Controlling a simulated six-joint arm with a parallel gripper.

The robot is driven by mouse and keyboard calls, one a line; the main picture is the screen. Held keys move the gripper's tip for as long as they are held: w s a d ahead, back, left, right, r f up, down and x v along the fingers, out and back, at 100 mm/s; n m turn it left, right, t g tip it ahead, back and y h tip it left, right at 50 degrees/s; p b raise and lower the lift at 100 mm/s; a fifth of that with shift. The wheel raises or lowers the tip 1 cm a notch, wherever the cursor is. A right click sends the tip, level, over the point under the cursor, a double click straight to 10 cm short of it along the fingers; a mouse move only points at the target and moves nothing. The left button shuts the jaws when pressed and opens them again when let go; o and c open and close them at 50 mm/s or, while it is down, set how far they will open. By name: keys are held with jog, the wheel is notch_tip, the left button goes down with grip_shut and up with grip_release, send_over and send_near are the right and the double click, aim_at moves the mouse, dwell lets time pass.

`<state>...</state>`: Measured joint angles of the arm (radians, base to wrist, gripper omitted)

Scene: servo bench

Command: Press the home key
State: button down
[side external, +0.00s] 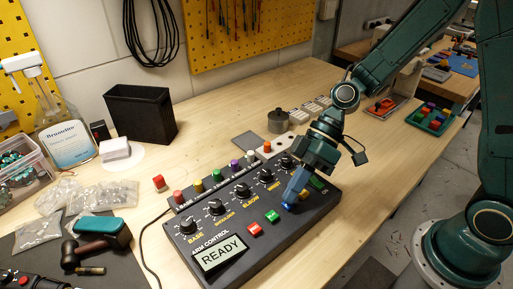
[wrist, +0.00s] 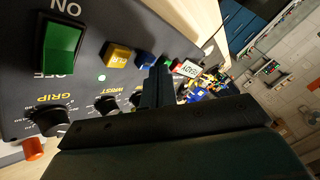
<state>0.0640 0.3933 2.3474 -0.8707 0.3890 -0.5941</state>
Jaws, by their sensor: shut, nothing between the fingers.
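The dark control box (side external: 215,262) lies on the wooden bench, its display reading READY. Its key row has a red key (side external: 254,230), a green key (side external: 272,216) and a blue key (side external: 287,208). The wrist view also shows a yellow key (wrist: 118,54) beside the blue key (wrist: 145,59). The key lettering is too small or blurred to tell which is the home key. My gripper (side external: 291,199) is shut and empty, pointing down at the blue key. In the wrist view its fingertips (wrist: 160,68) overlap the area beside that key. I cannot tell whether they touch it.
Several knobs (side external: 242,190) run along the box behind the keys. A green rocker switch (wrist: 62,48) is at the box's end. Coloured buttons (side external: 216,174) stand on a strip behind it. A black bin (side external: 140,114) and bottle (side external: 66,146) stand at left.

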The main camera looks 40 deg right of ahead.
aim_at(299, 202)
jog(key=shift+f, duration=0.45)
dwell(0.7)
jog(key=shift+r, duration=0.9)
dwell(0.4)
jog(key=shift+r, duration=2.5)
jog(key=s+d+r+m+t+h, duration=0.3)
jog(key=s+d+r+m+h, duration=0.1)
jog(key=d, duration=0.4)
jog(key=s+d+r+m+t+h, duration=0.3)
jog(key=s+d+r+m+h, duration=0.2)
jog(key=d, duration=0.4)
jog(key=s+m, duration=0.1)
jog(key=s, duration=0.1)
jog(key=shift+s+r+t, duration=0.2)
jog(key=shift+s+t, duration=0.1)
jog(key=shift+s, duration=0.1)
